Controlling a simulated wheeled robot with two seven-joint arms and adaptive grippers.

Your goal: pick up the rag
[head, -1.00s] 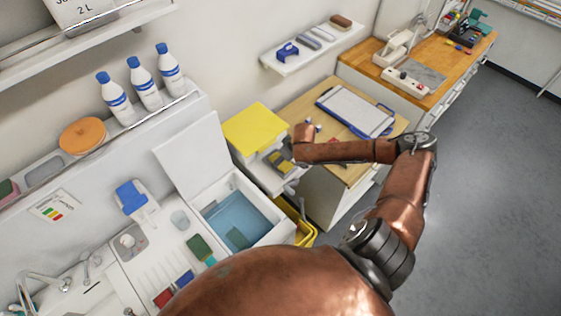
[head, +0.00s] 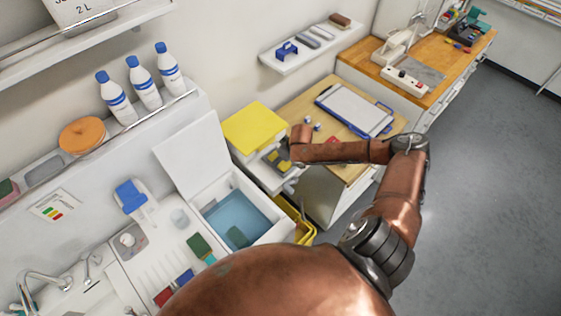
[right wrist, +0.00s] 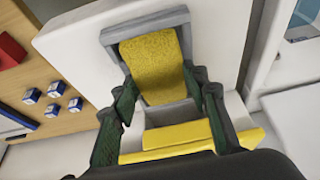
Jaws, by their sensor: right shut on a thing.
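The rag (right wrist: 158,68) is a yellow textured cloth in a grey-framed opening (right wrist: 112,40), between my right fingers in the right wrist view. My right gripper (right wrist: 160,92) has one dark green-padded finger on each side of the rag and is shut on it. The rag's lower end lies low between the fingers, and the exact contact is hard to see. In the head view the rag shows as a small yellow patch (head: 281,160) beside my copper right wrist, which partly covers the spot. My left gripper is out of view.
A yellow panel (head: 254,128) lies behind the grip spot. A wooden-topped cabinet (head: 300,103) with a clipboard (head: 355,110) and small blue-white blocks (right wrist: 54,88) is beside it. An open white bin with blue inside (head: 237,218) stands nearer. The floor at right is clear.

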